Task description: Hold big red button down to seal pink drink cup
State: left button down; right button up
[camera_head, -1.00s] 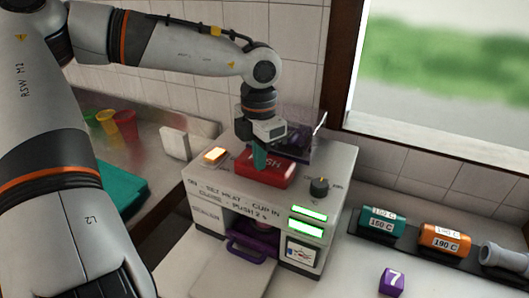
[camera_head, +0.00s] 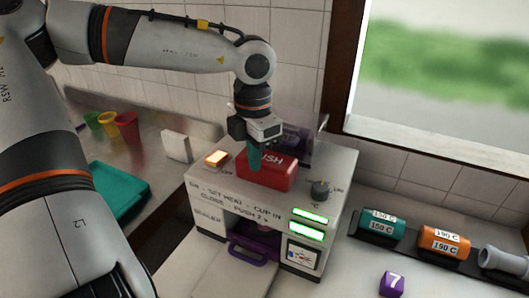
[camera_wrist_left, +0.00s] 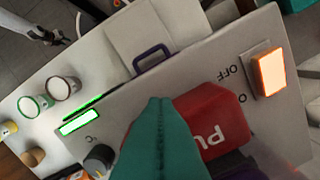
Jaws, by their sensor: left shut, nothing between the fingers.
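The big red button (camera_head: 277,177) sits on top of the white sealer machine (camera_head: 210,205). My left gripper (camera_head: 255,163) points down at the button's left part, its teal fingers shut and empty. In the left wrist view the shut fingers (camera_wrist_left: 160,135) overlap the red button (camera_wrist_left: 222,112); contact is unclear. A purple handle (camera_head: 240,257) shows in the machine's front opening. The pink cup is largely hidden there; only a hint of pink shows. A pale arm end at the wrist view's upper left, probably my right gripper (camera_wrist_left: 48,38), is too small to read.
An orange lit switch (camera_head: 216,158) and a dark knob (camera_head: 320,188) flank the button. Teal (camera_head: 380,227) and orange (camera_head: 438,243) labelled cylinders lie on a rack at right. Coloured cups (camera_head: 125,127) and a teal tray (camera_head: 115,190) are at left.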

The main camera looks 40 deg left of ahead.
pick_arm(q)
notch_tip(320, 180, up, 6)
jog(key=p, duration=0.3)
jog(key=shift+s+d+r, duration=0.15)
jog(key=shift+s+r, duration=0.1)
jog(key=shift+s, duration=0.15)
